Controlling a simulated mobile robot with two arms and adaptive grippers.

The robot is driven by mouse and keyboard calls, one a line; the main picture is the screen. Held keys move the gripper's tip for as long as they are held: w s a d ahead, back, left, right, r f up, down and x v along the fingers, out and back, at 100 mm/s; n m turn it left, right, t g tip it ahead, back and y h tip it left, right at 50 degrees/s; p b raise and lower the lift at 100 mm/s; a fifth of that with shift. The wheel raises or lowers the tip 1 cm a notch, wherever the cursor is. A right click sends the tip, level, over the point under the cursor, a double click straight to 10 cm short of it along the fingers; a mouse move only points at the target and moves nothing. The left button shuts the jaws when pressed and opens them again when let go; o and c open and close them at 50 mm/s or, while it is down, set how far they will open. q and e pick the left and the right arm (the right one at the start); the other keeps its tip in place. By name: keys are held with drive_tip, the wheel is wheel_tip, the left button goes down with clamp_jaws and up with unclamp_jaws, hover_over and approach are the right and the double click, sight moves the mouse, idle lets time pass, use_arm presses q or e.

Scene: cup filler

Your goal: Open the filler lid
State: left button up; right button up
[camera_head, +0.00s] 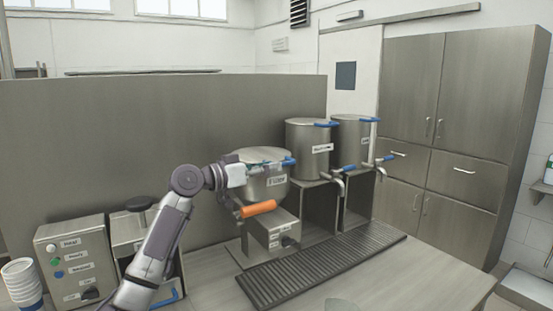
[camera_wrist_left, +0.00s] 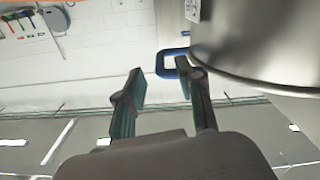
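The filler (camera_head: 277,190) is a steel pot on a stand, with a label on its front, an orange handle (camera_head: 259,208) and a blue handle (camera_head: 289,161) at its upper right. Its lid (camera_head: 258,154) looks closed, partly hidden by my gripper. My left gripper (camera_head: 268,164) is at the lid's front edge, left of the blue handle. In the left wrist view my gripper (camera_wrist_left: 160,76) is open, and a blue handle (camera_wrist_left: 168,51) shows just beyond the right fingertip; I cannot tell whether they touch. The steel body (camera_wrist_left: 270,45) fills the right side. My right gripper is not seen.
Two steel containers (camera_head: 306,150) (camera_head: 350,145) with blue handles and taps stand right of the filler. A drip grate (camera_head: 320,268) lies in front. A button box (camera_head: 76,262) and stacked cups (camera_head: 22,283) are at the left. The front right counter (camera_head: 420,278) is mostly clear.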

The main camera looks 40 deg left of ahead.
use_arm(q)
drive_tip(key=shift+p+x, duration=0.3)
drive_tip(key=shift+x, duration=1.05)
clamp_jaws()
